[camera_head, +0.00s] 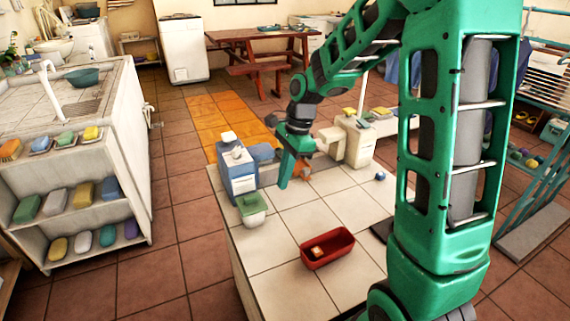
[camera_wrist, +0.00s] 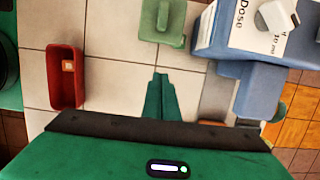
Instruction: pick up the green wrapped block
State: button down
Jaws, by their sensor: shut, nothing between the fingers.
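A small green block-like thing (camera_head: 251,203) sits on top of a pale container at the left edge of the tiled counter (camera_head: 284,235). In the wrist view it (camera_wrist: 163,24) shows at the top, beyond my fingertips, with a raised strip across it. I cannot tell whether it is wrapped. My gripper (camera_head: 284,184) points down above the counter, behind and to the right of the green thing. In the wrist view my gripper (camera_wrist: 161,78) has its green fingers together and empty, apart from the green thing.
A blue and white box (camera_head: 238,172) stands close to the green thing. A red tray (camera_head: 327,249) with a small orange item lies nearer on the counter. A dispenser-like beige object (camera_head: 358,145) stands at the back. Shelves at left hold coloured blocks (camera_head: 55,202).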

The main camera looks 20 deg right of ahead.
aim_at(252, 213)
jog(key=a, duration=0.2)
jog(key=a+f, duration=0.1)
jog(key=a, duration=0.1)
jog(key=shift+a+f, duration=0.1)
jog(key=shift+a, duration=0.05)
jog(key=shift+a, duration=0.1)
jog(key=shift+a, duration=2.75)
